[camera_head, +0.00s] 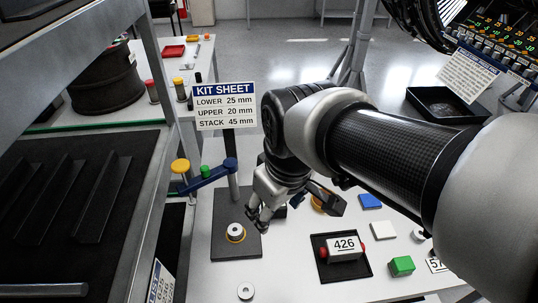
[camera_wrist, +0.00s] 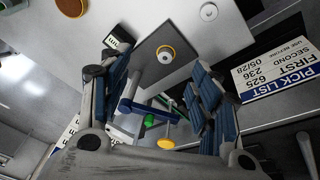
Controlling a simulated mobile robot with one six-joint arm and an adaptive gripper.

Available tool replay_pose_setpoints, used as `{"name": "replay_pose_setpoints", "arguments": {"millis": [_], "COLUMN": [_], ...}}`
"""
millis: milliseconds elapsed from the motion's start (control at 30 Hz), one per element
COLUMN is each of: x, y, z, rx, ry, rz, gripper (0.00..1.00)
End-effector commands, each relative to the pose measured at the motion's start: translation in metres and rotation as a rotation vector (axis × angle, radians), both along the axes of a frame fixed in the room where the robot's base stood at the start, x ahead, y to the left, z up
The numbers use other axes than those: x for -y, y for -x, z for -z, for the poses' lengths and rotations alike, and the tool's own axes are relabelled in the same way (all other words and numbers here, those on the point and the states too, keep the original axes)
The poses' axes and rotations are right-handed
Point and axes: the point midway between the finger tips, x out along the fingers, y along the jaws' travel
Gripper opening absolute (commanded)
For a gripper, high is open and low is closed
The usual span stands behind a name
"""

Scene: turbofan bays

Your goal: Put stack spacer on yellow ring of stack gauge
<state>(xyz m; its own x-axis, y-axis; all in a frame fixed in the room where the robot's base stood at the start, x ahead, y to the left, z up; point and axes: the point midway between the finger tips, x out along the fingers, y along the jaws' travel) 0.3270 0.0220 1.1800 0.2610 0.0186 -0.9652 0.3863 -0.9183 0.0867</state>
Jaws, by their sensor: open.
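The stack gauge has a dark base plate (camera_head: 222,248), a post and a blue arm (camera_head: 208,176) with yellow and green knobs. A yellow ring (camera_head: 235,240) lies on the plate. A white piece with a dark centre (camera_head: 236,230) stands within or on the ring; I cannot tell which. The wrist view shows this yellow ring (camera_wrist: 157,54) and the blue arm (camera_wrist: 140,111). A separate white spacer-like ring (camera_head: 245,290) lies on the white table and also shows in the wrist view (camera_wrist: 208,12).
A kit sheet sign (camera_head: 226,107) stands behind the gauge. To the right are a black tray (camera_head: 325,270) with a part labelled 426, a blue block (camera_head: 370,201) and a green block (camera_head: 402,266). A dark shelf (camera_head: 65,200) borders the left. Bare table lies around the loose ring.

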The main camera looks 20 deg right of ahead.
Motion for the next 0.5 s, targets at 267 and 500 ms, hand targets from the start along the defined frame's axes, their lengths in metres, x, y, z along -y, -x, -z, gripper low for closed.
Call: {"name": "replay_pose_setpoints", "arguments": {"millis": [267, 500], "x": [0.020, 0.023], "y": [0.074, 0.087], "z": [-0.008, -0.006], "rx": [0.119, 0.139], "ry": [-0.094, -0.116], "rz": [0.327, 0.397], "gripper": [0.57, 0.57]}}
